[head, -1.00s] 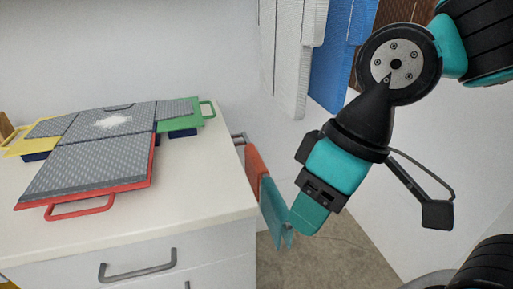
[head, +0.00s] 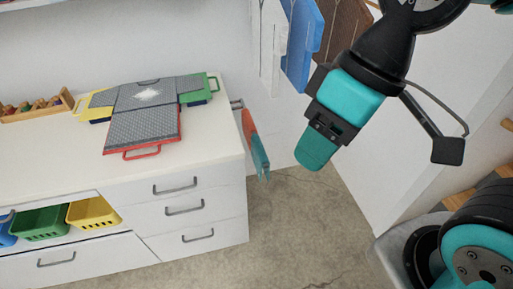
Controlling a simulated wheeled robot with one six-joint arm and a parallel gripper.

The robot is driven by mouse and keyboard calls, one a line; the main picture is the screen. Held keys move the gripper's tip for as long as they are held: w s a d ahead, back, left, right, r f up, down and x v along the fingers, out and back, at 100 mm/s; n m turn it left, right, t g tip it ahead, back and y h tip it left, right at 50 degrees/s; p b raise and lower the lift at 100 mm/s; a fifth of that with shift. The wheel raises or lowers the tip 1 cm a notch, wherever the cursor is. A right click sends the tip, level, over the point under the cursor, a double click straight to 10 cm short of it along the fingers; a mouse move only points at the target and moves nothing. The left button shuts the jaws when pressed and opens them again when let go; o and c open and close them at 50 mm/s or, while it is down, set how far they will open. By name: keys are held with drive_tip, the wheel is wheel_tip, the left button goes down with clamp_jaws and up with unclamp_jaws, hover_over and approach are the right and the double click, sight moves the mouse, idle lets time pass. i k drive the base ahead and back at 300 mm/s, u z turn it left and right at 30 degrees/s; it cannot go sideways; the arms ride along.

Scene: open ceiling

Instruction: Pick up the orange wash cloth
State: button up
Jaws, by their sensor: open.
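An orange cloth (head: 249,126) hangs at the right side of the white cabinet, by a grey rail near its top. A teal cloth (head: 260,160) hangs beside it on the near side and hides part of it. My gripper (head: 317,146) is to the right of both cloths in the picture, pointing down and apart from them. It is open, with nothing seen in it.
The white cabinet (head: 218,160) has drawers with grey handles. A grey folding board (head: 145,130) with coloured handles lies on top. The floor (head: 300,235) before the cabinet's right side is clear.

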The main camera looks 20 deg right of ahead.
sight(248, 126)
drive_tip(key=u, duration=0.1)
drive_tip(key=k, duration=0.4)
drive_tip(key=z, duration=0.45)
drive_tip(key=i, duration=0.75)
drive_tip(key=u, duration=0.7)
drive_tip(key=i, duration=0.85)
drive_tip(key=u, duration=0.7)
